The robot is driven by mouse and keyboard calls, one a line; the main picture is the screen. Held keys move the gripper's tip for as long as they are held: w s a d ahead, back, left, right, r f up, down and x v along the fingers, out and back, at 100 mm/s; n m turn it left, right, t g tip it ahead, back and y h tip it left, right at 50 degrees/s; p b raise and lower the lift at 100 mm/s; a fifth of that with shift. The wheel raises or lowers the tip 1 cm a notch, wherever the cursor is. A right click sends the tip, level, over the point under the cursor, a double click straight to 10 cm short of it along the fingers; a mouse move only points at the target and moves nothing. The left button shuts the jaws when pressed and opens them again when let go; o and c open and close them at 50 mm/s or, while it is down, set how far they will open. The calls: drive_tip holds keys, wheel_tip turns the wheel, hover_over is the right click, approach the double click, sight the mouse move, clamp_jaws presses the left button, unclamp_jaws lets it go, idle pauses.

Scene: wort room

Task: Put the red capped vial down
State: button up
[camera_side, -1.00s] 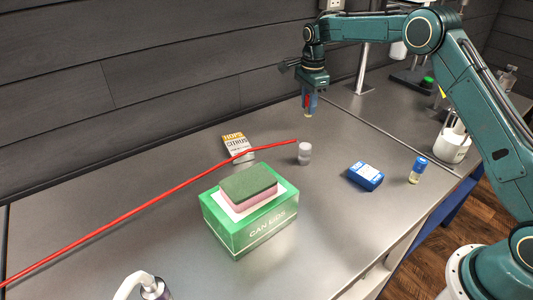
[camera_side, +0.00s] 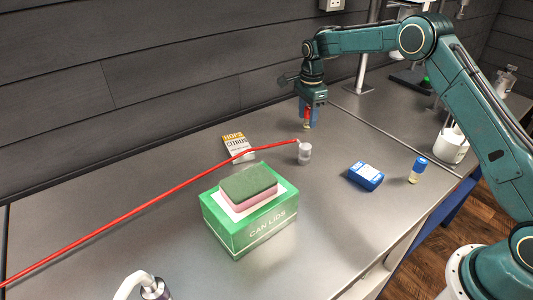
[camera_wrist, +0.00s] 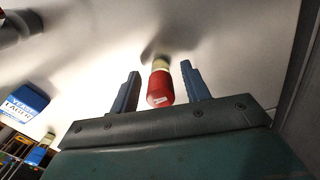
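The red capped vial (camera_wrist: 160,88) is between the two fingers of my gripper (camera_wrist: 161,70) in the wrist view. A narrow gap shows between its red cap and each finger, so the gripper is open around it. In the side view my gripper (camera_side: 309,123) is low over the back of the grey bench, and the vial (camera_side: 307,113) shows between the fingers. The vial looks upright with its pale lower end at the bench top; exact contact is hard to see.
A clear small container (camera_side: 304,154), a hops packet (camera_side: 238,147), a blue box (camera_side: 366,176) and a blue-capped vial (camera_side: 417,171) stand nearby. A green can-lids box (camera_side: 250,228) carries a sponge (camera_side: 248,184). A long red rod (camera_side: 150,204) crosses the bench.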

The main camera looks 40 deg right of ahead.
sight(309, 108)
drive_tip(key=shift+r, duration=0.1)
wheel_tip(309, 108, up, 11)
drive_tip(key=shift+r, duration=0.6)
idle(0.4)
drive_tip(key=shift+r, duration=0.1)
idle(0.4)
